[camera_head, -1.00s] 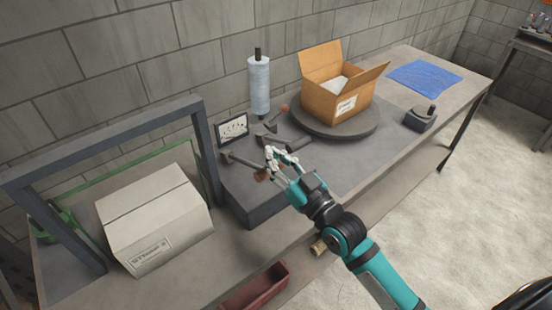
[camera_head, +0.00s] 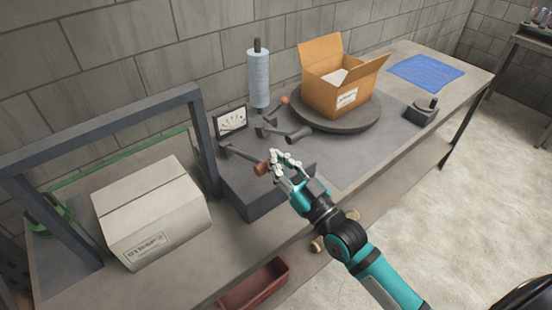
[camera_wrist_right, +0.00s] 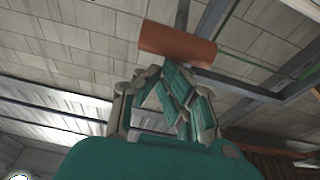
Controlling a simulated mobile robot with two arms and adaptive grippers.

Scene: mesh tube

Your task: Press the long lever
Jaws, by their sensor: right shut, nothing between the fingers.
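The long lever (camera_head: 243,155) is a thin dark arm that reaches forward from the grey control box (camera_head: 258,202), with a red-brown cylindrical grip (camera_head: 262,168) at its end. In the right wrist view the grip (camera_wrist_right: 178,46) lies just beyond the fingertips. My right gripper (camera_head: 281,158) is shut and empty, just right of the grip in the head view. I cannot tell whether they touch. The right gripper's fingers also fill the middle of the wrist view (camera_wrist_right: 168,92). My left gripper is not in view.
Other levers (camera_head: 298,133) and a dial meter (camera_head: 231,121) sit behind. An open carton (camera_head: 335,97) stands on a round turntable (camera_head: 342,126). A white box (camera_head: 152,212) sits under a grey frame (camera_head: 115,125) at left. A red tray (camera_head: 254,285) lies below.

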